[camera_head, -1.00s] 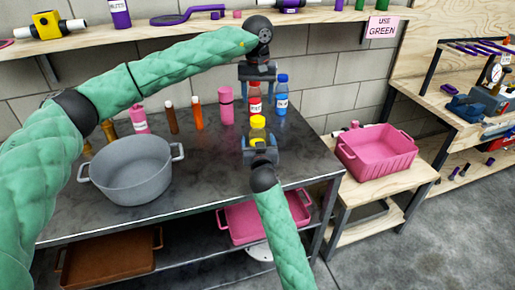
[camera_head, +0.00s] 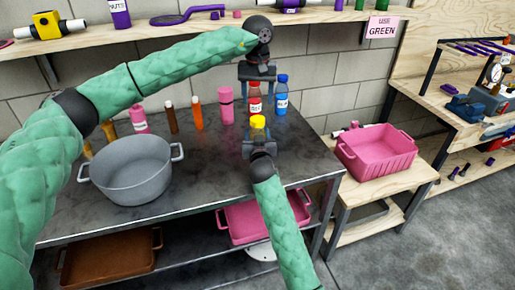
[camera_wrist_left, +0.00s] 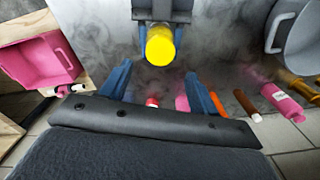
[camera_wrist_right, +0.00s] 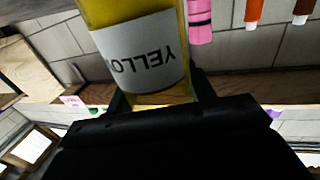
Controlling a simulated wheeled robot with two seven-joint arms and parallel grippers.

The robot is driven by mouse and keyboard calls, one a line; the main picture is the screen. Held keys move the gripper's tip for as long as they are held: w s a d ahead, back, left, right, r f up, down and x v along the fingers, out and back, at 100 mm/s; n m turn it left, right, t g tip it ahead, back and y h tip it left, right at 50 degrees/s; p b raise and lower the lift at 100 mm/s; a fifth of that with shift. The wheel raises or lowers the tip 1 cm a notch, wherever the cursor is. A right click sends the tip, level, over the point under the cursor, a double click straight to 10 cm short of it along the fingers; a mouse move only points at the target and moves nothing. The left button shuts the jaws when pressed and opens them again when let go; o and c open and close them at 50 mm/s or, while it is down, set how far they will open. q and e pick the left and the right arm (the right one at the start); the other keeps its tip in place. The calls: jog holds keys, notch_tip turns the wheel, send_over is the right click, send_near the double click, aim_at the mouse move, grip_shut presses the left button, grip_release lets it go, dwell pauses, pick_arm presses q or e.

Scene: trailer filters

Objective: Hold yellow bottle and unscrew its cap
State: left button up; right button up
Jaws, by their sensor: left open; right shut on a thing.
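The yellow bottle (camera_wrist_right: 140,45) is shut between the fingers of my right gripper (camera_wrist_right: 162,98), and its white label shows in the right wrist view. Its yellow cap (camera_head: 258,121) points up above the right gripper in the head view. My left gripper (camera_head: 257,82) is open, points down and sits behind and above the bottle. In the left wrist view the yellow cap (camera_wrist_left: 160,45) lies beyond the open left fingers (camera_wrist_left: 160,88), apart from them. The lower bottle is hidden by the right gripper in the head view.
A red bottle (camera_head: 254,99) and a blue bottle (camera_head: 281,98) stand behind the right gripper. A pink bottle (camera_head: 227,105) stands left of them. A grey pot (camera_head: 132,195) sits on the table's left. A pink bin (camera_head: 372,163) stands right, beyond the table edge.

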aim_at(257, 118)
pick_arm(q)
jog(key=shift+w+r, duration=0.1)
jog(key=shift+r, duration=0.25)
jog(key=shift+a, duration=0.25)
jog(key=shift+d+f+m, duration=0.1)
jog(key=shift+f+m, duration=0.2)
jog(key=shift+m, duration=0.6)
jog(key=m, duration=0.2)
jog(key=shift+d+f+m, duration=0.1)
jog(key=shift+d+m, duration=0.05)
jog(key=shift+m, duration=0.15)
jog(key=shift+f, duration=3.95)
jog(key=c, duration=1)
jog(key=n, duration=0.3)
jog(key=shift+n, duration=0.3)
jog(key=n, duration=1)
jog(key=shift+n, duration=0.4)
jog(key=n, duration=0.6)
jog(key=shift+n, duration=0.4)
jog(key=n, duration=0.6)
jog(key=shift+r+n, duration=0.1)
jog(key=shift+n, duration=0.3)
jog(key=n, duration=0.6)
jog(key=shift+n, duration=0.3)
jog(key=n, duration=1.3)
jog(key=shift+n, duration=0.4)
jog(key=n, duration=0.5)
jog(key=shift+r+n, duration=0.1)
jog(key=shift+n, duration=0.2)
